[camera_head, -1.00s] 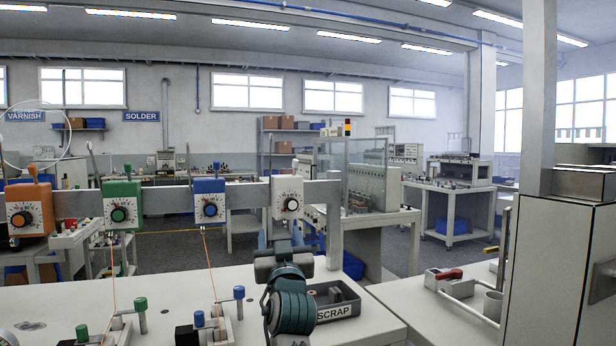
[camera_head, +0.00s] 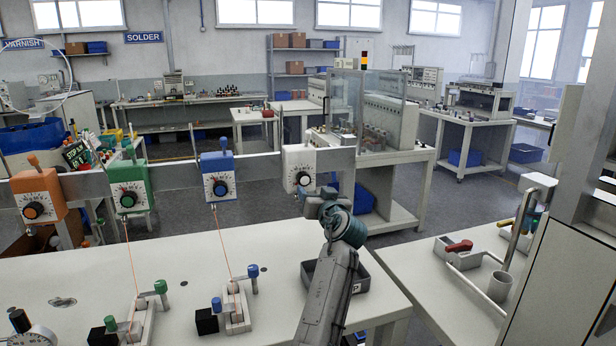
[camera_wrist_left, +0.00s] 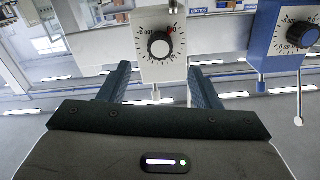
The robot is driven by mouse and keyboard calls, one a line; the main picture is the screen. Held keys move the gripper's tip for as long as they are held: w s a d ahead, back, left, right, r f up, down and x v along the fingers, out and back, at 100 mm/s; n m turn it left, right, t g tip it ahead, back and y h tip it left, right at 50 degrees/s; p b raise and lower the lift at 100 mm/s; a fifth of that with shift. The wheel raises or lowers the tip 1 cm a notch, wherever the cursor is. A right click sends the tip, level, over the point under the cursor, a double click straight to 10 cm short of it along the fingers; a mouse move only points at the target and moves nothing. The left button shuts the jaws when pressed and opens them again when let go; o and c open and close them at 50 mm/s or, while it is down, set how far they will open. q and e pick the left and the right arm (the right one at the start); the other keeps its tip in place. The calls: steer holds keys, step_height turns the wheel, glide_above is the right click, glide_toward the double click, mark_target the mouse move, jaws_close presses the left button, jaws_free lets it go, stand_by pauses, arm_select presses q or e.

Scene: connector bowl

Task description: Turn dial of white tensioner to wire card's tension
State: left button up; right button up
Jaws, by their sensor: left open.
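I cannot make out a wire card or a tension value. My right gripper is not in view.
Blue (camera_head: 218,175), green (camera_head: 128,187) and orange (camera_head: 38,197) tensioners hang left along the rail (camera_head: 262,168). Wires run from the green and blue ones down to clamps on the white bench (camera_head: 190,260). A dark scrap tray (camera_head: 370,272) lies partly behind my left arm.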

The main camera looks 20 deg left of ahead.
mark_target(305, 181)
arm_select(q)
steer(key=p+x, duration=0.2)
steer(key=x, duration=0.6)
steer(key=shift+a, duration=0.1)
steer(key=c, duration=1)
